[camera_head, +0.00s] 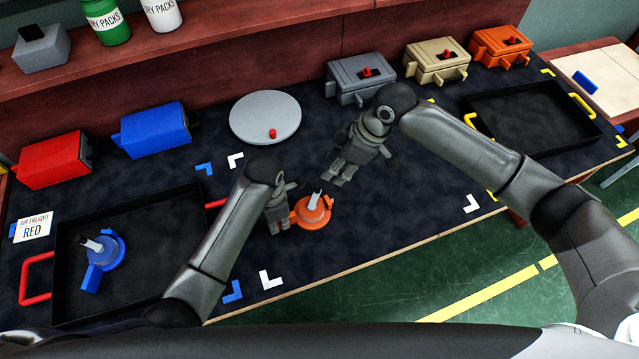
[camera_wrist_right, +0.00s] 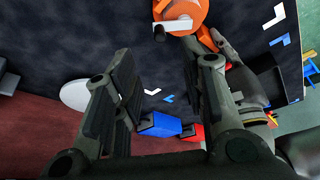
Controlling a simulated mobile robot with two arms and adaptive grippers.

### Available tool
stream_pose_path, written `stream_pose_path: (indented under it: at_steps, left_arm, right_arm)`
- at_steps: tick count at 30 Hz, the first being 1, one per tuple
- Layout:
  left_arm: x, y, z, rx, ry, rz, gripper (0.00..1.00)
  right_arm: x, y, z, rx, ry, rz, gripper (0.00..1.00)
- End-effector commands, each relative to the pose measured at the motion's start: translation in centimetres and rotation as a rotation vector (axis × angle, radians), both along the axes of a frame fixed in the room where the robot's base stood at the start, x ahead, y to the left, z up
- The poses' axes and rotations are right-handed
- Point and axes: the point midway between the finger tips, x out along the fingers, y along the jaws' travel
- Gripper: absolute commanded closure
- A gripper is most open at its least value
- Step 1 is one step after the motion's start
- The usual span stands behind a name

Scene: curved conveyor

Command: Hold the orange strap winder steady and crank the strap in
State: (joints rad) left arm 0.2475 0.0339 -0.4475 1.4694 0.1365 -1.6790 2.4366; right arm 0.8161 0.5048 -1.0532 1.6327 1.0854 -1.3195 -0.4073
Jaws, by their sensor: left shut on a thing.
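The orange strap winder (camera_head: 318,218) lies on the dark mat near the front middle of the bench, with a pale crank on top. My left gripper (camera_head: 277,214) is shut on the winder's left side; its fingers partly hide the grip point. In the right wrist view the round orange winder (camera_wrist_right: 197,12) shows at the top edge, partly cut off, with its pale crank arm (camera_wrist_right: 174,26) and dark knob facing the camera. My right gripper (camera_wrist_right: 157,75) is open and empty. In the head view the right gripper (camera_head: 338,178) hangs just above and behind the winder.
A blue winder (camera_head: 103,250) sits in the left black tray (camera_head: 140,225) with red handles. Another black tray (camera_head: 530,115) is at the right. A grey turntable (camera_head: 262,112) and several coloured boxes line the back. Mat around the orange winder is clear.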

Motion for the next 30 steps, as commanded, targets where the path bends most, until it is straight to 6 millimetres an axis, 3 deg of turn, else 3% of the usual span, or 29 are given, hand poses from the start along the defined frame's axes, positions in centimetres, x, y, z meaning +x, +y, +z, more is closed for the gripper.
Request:
stream_pose_path:
  at_steps: [15, 21, 30]
  left_arm:
    - [0.0, 0.0, 0.0, -0.001, -0.001, 0.000, 1.00]
    - [0.0, 0.0, 0.0, -0.001, -0.001, 0.000, 1.00]
    - [0.0, 0.0, 0.0, -0.001, 0.000, 0.000, 1.00]
  right_arm:
    - [0.8, 3.4, -8.6, -0.002, 0.001, -0.001, 0.61]
    - [1.1, 4.0, -10.0, -0.001, -0.001, -0.003, 0.61]
    - [1.1, 4.1, -10.3, -0.001, -0.003, -0.001, 0.61]
